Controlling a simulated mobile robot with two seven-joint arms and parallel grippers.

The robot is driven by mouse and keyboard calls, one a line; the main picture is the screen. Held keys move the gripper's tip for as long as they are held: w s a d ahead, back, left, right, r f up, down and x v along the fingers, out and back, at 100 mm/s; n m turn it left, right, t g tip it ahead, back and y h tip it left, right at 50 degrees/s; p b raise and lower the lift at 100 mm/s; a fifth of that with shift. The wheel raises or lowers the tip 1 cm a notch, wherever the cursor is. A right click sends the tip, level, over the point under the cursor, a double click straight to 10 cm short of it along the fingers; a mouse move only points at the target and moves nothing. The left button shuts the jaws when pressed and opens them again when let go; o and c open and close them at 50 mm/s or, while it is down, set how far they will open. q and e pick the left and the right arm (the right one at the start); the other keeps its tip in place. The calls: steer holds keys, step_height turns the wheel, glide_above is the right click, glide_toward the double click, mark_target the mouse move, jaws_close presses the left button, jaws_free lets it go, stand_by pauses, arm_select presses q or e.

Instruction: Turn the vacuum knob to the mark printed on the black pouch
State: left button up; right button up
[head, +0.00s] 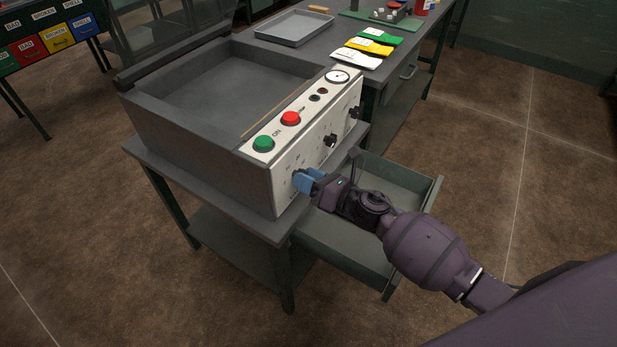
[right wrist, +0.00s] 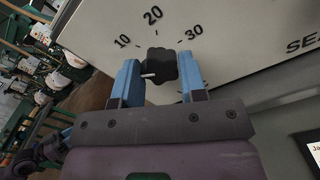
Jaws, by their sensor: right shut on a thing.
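My right gripper (head: 300,180) is at the left end of the white control panel (head: 318,142) on the grey machine's front. In the right wrist view its blue fingers (right wrist: 160,82) are shut on a black lobed knob (right wrist: 161,62), one on each side. The scale around this knob reads 10, 20 and 30. A short white pointer on the knob points to the left in that view. The knob's name is not in view. My left gripper is not in view.
A drawer (head: 345,243) stands open below my right arm. The panel top has a green button (head: 263,144), a red button (head: 290,118) and a dial gauge (head: 337,76). Green (head: 382,36), yellow (head: 369,46) and white (head: 356,58) pouches lie on the bench behind, near a grey tray (head: 294,28).

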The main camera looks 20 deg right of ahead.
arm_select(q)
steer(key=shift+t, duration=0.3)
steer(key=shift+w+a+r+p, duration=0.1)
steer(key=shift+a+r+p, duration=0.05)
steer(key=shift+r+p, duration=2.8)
arm_select(e)
steer(key=shift+m, duration=9.2)
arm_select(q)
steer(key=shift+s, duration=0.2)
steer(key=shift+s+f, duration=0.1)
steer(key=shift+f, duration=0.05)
arm_select(e)
steer(key=o, duration=0.9)
